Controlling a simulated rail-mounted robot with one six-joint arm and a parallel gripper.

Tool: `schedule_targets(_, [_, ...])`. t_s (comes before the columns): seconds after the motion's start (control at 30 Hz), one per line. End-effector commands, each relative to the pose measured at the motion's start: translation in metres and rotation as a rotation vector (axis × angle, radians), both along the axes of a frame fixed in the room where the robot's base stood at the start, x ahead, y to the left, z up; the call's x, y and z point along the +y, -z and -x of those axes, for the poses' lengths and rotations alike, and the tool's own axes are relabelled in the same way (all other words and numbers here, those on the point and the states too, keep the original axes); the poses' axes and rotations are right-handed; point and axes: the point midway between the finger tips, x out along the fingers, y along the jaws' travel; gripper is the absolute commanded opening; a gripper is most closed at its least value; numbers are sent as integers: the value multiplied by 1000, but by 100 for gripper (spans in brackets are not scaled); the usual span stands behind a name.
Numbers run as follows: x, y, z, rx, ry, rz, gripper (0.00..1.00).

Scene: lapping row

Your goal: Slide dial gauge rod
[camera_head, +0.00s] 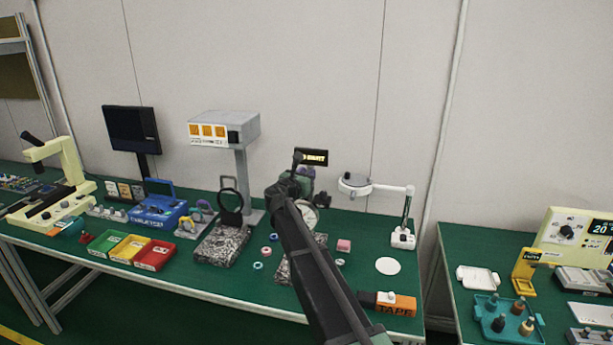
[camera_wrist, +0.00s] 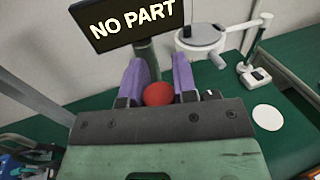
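The dial gauge (camera_head: 310,214) stands on a dark speckled base plate (camera_head: 283,271) on the green bench, partly hidden behind my arm in the head view. A dark post (camera_wrist: 149,56) rises beyond my fingers in the wrist view. My gripper (camera_wrist: 157,76) has its two purple-padded fingers apart. A round red knob (camera_wrist: 158,94) shows between them, close to both pads; I cannot tell whether they press on it. In the head view my gripper (camera_head: 291,172) is beside the gauge and its fingers are hard to make out.
A display reading "NO PART" (camera_wrist: 126,19) is just beyond my fingers. A white arm lamp (camera_head: 354,185) stands right of the gauge. A ring on a post (camera_head: 230,200) stands left. A white disc (camera_head: 388,265) lies to the right.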

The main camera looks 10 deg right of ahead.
Motion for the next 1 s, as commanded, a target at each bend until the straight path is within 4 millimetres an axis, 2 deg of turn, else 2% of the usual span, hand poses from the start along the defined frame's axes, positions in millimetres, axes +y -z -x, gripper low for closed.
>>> schedule_targets(0.23, [0, 3, 0, 0, 0, 0, 0])
schedule_targets(0.43, [0, 30, 0, 0, 0, 0, 0])
schedule_targets(0.67, [0, 26, 0, 0, 0, -1, 0])
schedule_targets(0.7, [0, 25, 0, 0, 0, -1, 28])
schedule_targets(0.87, [0, 25, 0, 0, 0, 0, 52])
schedule_targets(1.0, [0, 25, 0, 0, 0, 0, 52])
